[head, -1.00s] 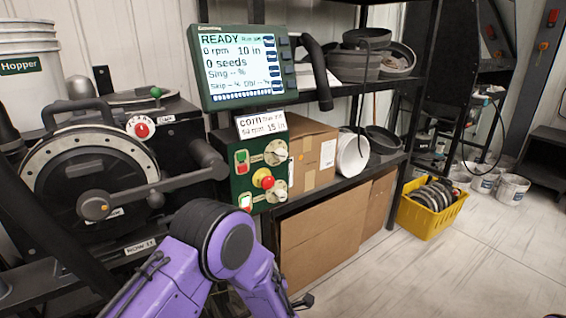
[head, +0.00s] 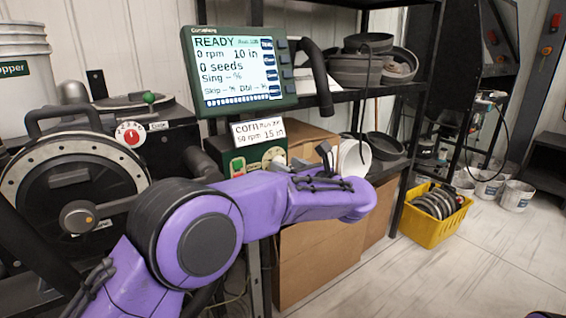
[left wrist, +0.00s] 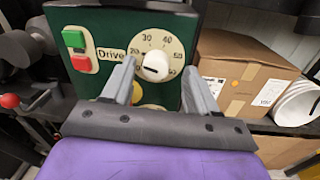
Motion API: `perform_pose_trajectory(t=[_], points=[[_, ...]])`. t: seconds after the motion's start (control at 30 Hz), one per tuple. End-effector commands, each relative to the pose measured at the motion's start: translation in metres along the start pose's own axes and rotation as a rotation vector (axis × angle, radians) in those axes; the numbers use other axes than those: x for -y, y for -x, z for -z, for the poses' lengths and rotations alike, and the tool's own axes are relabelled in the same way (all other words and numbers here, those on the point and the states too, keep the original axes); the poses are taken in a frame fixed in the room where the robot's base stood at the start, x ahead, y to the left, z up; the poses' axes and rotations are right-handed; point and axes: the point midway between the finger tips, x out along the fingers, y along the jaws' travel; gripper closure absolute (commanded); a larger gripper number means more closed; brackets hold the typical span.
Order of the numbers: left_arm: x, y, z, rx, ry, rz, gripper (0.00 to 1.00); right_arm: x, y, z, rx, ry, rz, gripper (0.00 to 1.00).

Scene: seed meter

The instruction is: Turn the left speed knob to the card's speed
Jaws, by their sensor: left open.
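The dial (head: 273,156) shows partly in the head view, above my arm. The card (head: 258,131) reads corn, 50 rpm, 15 in. My left gripper (left wrist: 161,70) is open, its fingers either side of the knob in the left wrist view and nearer the camera; contact cannot be told. My right gripper is out of view.
Green and red buttons (left wrist: 80,50) are left of the dial. A yellow part (left wrist: 150,106) shows below it, between the fingers. The monitor (head: 238,70) reads READY, 0 rpm, 10 in.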

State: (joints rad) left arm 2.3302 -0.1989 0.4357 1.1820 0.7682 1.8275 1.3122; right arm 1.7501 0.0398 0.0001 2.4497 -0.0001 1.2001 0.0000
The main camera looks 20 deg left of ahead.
Motion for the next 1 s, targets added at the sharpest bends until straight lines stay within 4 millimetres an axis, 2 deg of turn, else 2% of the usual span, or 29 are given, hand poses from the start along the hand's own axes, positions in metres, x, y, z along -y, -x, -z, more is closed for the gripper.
perform_pose_trajectory(t=[0.27, 0.3, 0.47, 0.77, 1.0], points=[[-0.006, -0.0085, 0.0009, 0.0, -0.001, -0.008, 0.41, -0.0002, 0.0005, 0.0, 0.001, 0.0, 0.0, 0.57], [-0.0063, -0.0088, 0.001, 0.0, -0.001, -0.009, 0.45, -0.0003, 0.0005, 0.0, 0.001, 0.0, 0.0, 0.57], [-0.0065, -0.0088, 0.0011, 0.0, -0.001, -0.01, 0.97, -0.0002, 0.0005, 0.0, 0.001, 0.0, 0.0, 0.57], [-0.0054, -0.0078, 0.0013, 0.001, -0.023, -0.009, 0.97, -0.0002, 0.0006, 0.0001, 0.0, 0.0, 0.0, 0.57], [-0.0048, -0.0071, 0.0016, 0.009, -0.138, -0.009, 0.97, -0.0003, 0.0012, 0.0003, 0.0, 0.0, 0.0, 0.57]])
